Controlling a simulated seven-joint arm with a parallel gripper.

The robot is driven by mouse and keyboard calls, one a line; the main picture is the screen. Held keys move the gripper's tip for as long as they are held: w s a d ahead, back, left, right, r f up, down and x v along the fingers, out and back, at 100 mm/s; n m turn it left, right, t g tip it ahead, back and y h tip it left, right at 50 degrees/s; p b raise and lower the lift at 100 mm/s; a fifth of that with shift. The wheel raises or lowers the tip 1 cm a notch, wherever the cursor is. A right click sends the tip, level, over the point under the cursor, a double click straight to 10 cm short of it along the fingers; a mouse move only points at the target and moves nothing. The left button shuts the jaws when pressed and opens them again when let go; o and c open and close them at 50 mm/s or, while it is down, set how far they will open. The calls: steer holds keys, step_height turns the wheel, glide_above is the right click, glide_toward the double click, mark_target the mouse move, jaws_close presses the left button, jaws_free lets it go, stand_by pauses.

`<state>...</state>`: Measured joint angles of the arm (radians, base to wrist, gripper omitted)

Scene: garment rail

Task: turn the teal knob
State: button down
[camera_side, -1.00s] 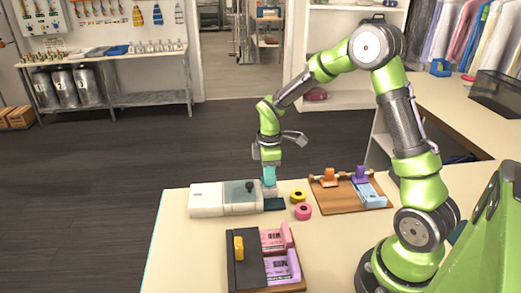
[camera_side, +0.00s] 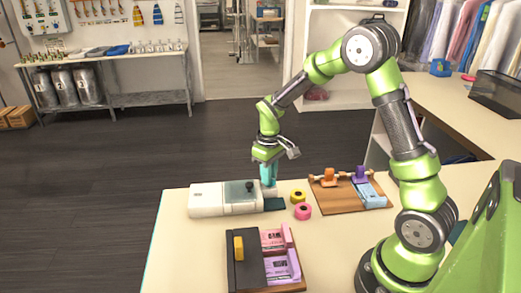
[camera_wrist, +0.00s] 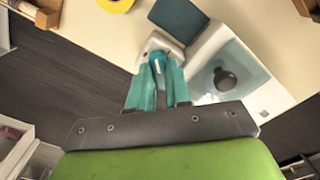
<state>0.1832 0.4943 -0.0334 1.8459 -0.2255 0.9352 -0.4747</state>
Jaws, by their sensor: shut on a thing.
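The teal knob (camera_wrist: 157,66) shows between my fingertips in the wrist view, mostly hidden by them. It sits against a white end piece of the white device (camera_side: 208,200), which also shows in the wrist view (camera_wrist: 205,62). My gripper (camera_side: 269,180) points down at the right end of the device, and its teal fingers (camera_wrist: 156,72) are shut on the knob. In the side view the fingers hide the knob, so its turn angle cannot be told. A dark round-topped knob (camera_side: 249,187) stands on the device's clear grey-green panel (camera_side: 238,193).
A dark teal pad (camera_side: 275,204) lies at the device's right end. Yellow (camera_side: 298,196) and pink (camera_side: 303,212) rolls lie to its right. A wooden board (camera_side: 335,199) with orange and purple pieces is further right. A dark tray (camera_side: 242,270) stands in front. Bare table lies between.

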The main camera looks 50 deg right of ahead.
steer(key=m, duration=0.4)
steer(key=shift+m, duration=0.3)
steer(key=shift+r+m, duration=0.1)
steer(key=shift+m, duration=1.9)
steer(key=c, duration=1.1)
jaws_free()
steer(key=shift+o, duration=0.2)
step_height(320, 180, up, 17)
